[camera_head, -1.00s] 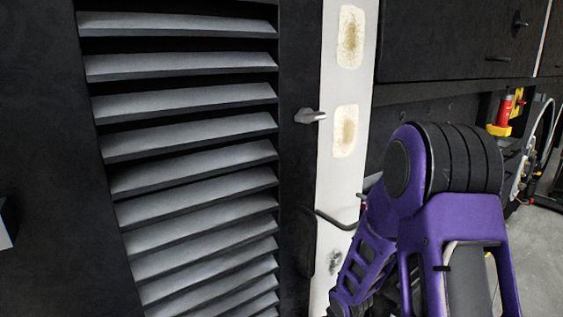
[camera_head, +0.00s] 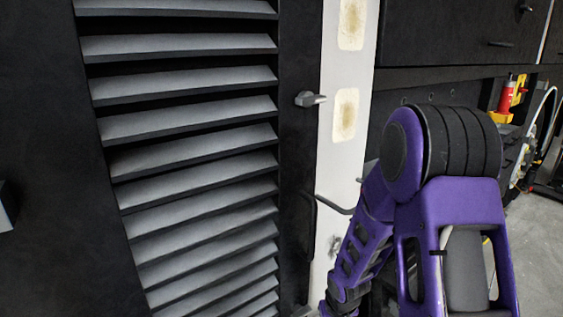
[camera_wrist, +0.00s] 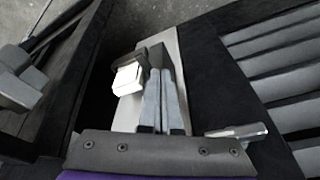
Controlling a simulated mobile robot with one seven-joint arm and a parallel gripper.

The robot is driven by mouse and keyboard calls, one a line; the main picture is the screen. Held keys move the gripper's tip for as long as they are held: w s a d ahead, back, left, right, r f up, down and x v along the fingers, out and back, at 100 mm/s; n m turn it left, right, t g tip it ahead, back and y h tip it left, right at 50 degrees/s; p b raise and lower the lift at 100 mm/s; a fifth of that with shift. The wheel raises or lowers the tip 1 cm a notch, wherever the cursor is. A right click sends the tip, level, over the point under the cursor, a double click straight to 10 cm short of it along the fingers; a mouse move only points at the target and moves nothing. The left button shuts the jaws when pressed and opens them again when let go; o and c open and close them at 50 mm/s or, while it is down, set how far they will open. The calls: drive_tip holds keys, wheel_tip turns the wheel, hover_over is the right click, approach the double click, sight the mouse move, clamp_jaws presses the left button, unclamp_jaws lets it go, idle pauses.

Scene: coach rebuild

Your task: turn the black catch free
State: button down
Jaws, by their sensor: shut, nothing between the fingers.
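In the wrist view my gripper (camera_wrist: 160,72) is shut and empty, its two grey fingers side by side and pointing away from the camera. A black bracket-like piece (camera_wrist: 143,57), which may be the black catch, lies at the fingertips beside a pale block (camera_wrist: 128,78). I cannot tell whether the fingers touch it. A grey lever (camera_wrist: 237,131) on the dark door frame is right of the fingers. In the head view a dark turn handle (camera_head: 310,99) sits on the frame edge, with a bent dark rod (camera_head: 335,205) below it. My gripper is hidden there.
A louvred panel (camera_head: 190,110) fills the left of the head view. A white post (camera_head: 348,70) with yellowish patches stands beside its frame. Dark cabinets (camera_head: 450,35) and a red-and-yellow tool (camera_head: 506,95) are at the right. Grey floor (camera_head: 540,225) shows at the right edge.

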drive_tip(key=shift+s, duration=0.1)
drive_tip(key=w+p+v, duration=0.1)
drive_tip(key=p+v, duration=0.3)
drive_tip(key=v, duration=0.1)
drive_tip(key=shift+s+r+p, duration=0.2)
drive_tip(key=shift+r+p, duration=0.2)
drive_tip(key=shift+r, duration=0.15)
drive_tip(key=r+p, duration=0.1)
drive_tip(key=p, duration=0.4)
drive_tip(key=shift+s+r, duration=0.15)
drive_tip(key=shift+d, duration=0.1)
